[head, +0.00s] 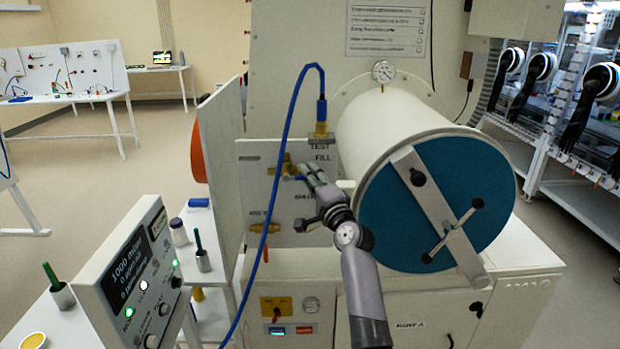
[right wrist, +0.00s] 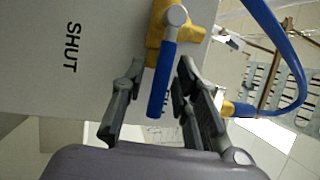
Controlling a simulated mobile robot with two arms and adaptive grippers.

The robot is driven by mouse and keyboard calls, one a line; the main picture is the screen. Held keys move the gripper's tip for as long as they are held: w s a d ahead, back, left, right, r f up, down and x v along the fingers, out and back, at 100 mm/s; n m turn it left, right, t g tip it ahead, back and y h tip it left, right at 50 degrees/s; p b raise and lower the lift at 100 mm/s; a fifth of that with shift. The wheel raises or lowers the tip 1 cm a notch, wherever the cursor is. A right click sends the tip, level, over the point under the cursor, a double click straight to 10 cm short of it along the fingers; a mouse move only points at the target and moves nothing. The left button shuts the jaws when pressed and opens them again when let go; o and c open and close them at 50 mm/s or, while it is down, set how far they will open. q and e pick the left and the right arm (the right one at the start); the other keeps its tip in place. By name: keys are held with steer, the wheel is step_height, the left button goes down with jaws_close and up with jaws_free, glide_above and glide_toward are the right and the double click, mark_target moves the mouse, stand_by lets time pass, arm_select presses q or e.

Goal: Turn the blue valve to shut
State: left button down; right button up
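The blue valve's handle (right wrist: 162,82) is a short blue lever on a brass body (right wrist: 160,30), mounted on the pale panel (head: 258,190). In the right wrist view the lever points away from the SHUT label, toward a mostly covered label that appears to be FILL. My right gripper (head: 308,172) is at the panel, just right of the brass valve. In the right wrist view its two fingers (right wrist: 160,75) are open, one on each side of the lever, with gaps visible. In the head view the gripper partly covers the lever and SHUT label. My left gripper is out of view.
A blue hose (head: 290,110) loops from the brass fitting (head: 321,133) down past the panel's front. The large white cylinder with a blue door (head: 400,225) stands close right of my arm. A control box (head: 140,275) with a display stands at the lower left.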

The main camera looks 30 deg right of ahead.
jaws_close()
stand_by(0.6)
